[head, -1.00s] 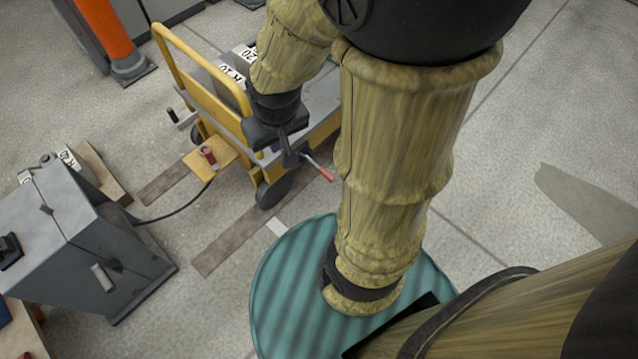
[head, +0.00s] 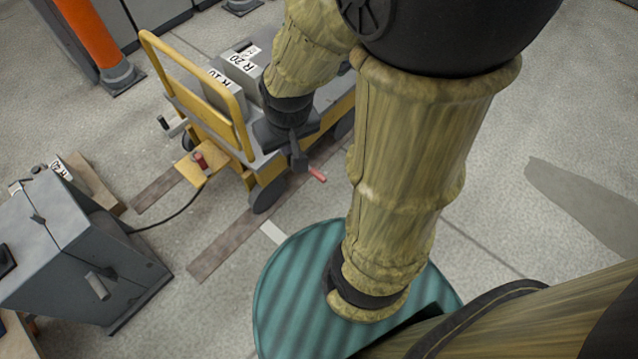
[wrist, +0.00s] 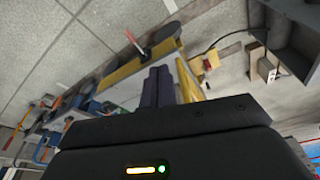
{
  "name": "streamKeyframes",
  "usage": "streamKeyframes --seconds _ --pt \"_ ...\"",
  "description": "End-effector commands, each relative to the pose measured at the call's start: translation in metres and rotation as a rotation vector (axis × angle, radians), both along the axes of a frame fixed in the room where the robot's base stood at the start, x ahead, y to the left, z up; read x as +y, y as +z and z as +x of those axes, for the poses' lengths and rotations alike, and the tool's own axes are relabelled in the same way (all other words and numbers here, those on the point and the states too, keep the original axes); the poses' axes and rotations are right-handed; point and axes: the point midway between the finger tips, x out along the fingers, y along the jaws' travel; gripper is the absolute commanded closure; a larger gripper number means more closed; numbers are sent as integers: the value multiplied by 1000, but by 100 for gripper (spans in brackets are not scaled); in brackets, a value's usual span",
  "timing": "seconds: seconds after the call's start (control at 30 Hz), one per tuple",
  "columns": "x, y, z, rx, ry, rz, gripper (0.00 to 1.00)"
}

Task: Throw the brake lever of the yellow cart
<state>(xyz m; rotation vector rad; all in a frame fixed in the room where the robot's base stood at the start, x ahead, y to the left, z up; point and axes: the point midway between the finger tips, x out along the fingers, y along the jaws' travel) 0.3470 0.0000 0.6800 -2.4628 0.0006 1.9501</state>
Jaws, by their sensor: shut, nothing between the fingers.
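The yellow cart (head: 240,140) stands upper left of centre in the head view, and its yellow deck edge (wrist: 120,72) shows in the wrist view. Its brake lever (head: 317,174) has a red grip and sticks out from the near side; in the wrist view the lever (wrist: 131,38) shows a red grip on a pale shaft. My gripper (head: 299,160) is shut and empty, right beside the lever and hiding part of its shaft in the head view. In the wrist view my fingers (wrist: 158,85) are together, below the lever; I cannot tell whether they touch it.
Grey weights (head: 245,62) lie on the cart. A grey box cabinet (head: 75,255) stands at lower left, with a black cable (head: 175,215) running to the red knob (head: 200,160) on the cart's yellow plate. An orange post (head: 85,35) stands at upper left. Floor on the right is open.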

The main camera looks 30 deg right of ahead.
Motion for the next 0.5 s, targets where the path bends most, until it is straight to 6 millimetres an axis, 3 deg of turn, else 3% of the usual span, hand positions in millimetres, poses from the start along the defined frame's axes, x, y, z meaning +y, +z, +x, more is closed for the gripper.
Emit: streamKeyframes --seconds 0.37,0.5 --pt "0 -1 0 2 2 0 100" --pt "2 -12 4 40 29 -12 100"
